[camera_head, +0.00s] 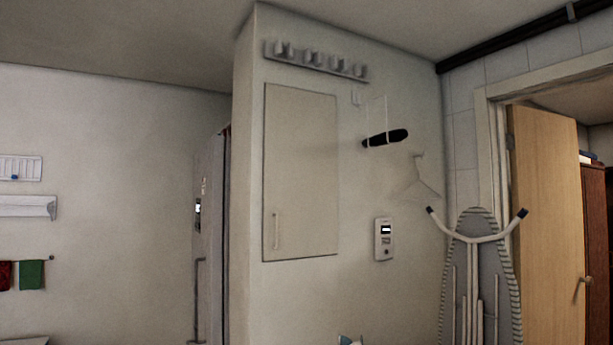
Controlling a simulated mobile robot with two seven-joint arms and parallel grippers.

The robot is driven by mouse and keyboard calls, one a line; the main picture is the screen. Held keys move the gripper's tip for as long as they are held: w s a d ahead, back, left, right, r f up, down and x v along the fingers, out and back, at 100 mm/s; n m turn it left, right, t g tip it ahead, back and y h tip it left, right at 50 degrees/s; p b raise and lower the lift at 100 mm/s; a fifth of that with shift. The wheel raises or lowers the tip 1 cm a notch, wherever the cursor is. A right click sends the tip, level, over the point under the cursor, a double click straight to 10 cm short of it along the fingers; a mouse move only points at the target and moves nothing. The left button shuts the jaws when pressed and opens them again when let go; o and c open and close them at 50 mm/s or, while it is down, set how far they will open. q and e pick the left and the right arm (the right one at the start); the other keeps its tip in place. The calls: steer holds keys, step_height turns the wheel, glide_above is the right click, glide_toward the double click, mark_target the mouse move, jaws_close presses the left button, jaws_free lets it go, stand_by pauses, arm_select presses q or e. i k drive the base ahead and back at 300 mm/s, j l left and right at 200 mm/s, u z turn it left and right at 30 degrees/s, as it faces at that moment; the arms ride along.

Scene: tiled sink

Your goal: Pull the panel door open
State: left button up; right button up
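The panel door (301,170) is a flat, pale rectangular door on the wall, near the middle of the head view. It sits flush with the wall and looks closed. Its thin vertical handle (276,231) is at the lower left of the door. Neither of my grippers is in view.
A hook rail (316,61) is above the panel door, and a small wall device (384,239) is at its lower right. A hanger (418,180) and an ironing board (474,275) are further right, by a wooden door (545,220) standing in a doorway. A wall corner is just left.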

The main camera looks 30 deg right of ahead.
mark_target(301, 162)
steer(key=i+l+z, duration=0.1)
steer(key=l, duration=0.35)
steer(key=i+l, duration=0.2)
steer(key=l, duration=0.25)
steer(key=i+l+z, duration=0.15)
steer(key=l, duration=0.35)
steer(key=i+l+z, duration=0.1)
steer(key=l, duration=0.3)
steer(key=i+l, duration=0.3)
steer(key=l, duration=0.15)
steer(key=i+l+z, duration=0.15)
steer(key=l, duration=0.25)
steer(key=i+l+z, duration=0.1)
steer(key=i+l, duration=0.15)
steer(key=l, duration=0.15)
